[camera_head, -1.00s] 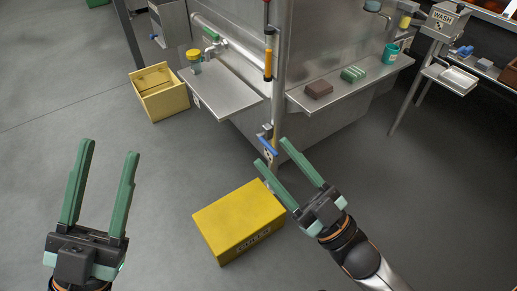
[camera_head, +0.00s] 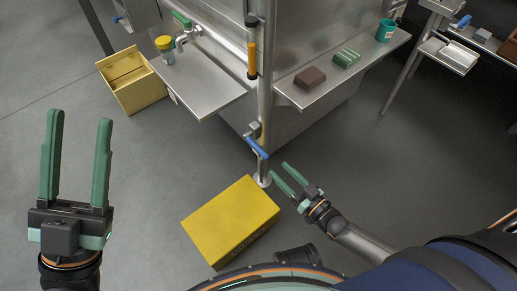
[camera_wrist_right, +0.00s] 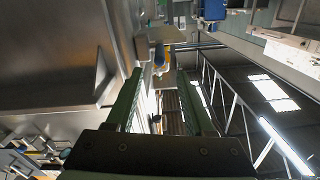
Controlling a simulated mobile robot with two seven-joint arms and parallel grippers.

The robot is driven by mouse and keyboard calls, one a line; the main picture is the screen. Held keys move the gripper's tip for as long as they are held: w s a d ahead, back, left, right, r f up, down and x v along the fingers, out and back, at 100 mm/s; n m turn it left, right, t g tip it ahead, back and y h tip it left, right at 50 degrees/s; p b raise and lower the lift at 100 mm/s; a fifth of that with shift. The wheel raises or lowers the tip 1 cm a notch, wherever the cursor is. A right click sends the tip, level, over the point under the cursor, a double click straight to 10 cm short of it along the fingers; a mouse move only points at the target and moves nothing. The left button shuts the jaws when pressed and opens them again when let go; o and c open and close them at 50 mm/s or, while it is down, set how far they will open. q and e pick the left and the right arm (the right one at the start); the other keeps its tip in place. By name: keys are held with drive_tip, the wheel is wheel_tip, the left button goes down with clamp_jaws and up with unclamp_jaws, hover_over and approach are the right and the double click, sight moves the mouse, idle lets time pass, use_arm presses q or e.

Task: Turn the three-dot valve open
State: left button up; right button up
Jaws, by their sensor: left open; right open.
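A valve with a blue lever (camera_head: 257,148) sits low on the vertical pipe at the machine's front corner. Its dot marking is not readable now, so I cannot tell whether it is the three-dot valve. My right gripper (camera_head: 279,171) is open and empty, low down, just below and right of the blue lever in the head view and apart from it. In the right wrist view the jaws (camera_wrist_right: 159,80) are spread, with pipework beyond them; a blue part (camera_wrist_right: 213,10) shows at the top. My left gripper (camera_head: 80,118) is open and empty over bare floor.
A yellow box (camera_head: 231,220) stands on the floor just left of my right gripper. A pale yellow crate (camera_head: 152,95) is further back. Steel shelves (camera_head: 215,90) stick out on both sides of the pipe. A green-handled tap (camera_head: 182,20) is above the left shelf.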

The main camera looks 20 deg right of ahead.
sight(261, 150)
drive_tip(key=b+x, duration=0.3)
drive_tip(key=x, duration=0.6)
drive_tip(key=shift+w+f, duration=0.1)
drive_tip(key=shift+w+a, duration=0.15)
drive_tip(key=shift+w, duration=0.2)
clamp_jaws()
idle(0.8)
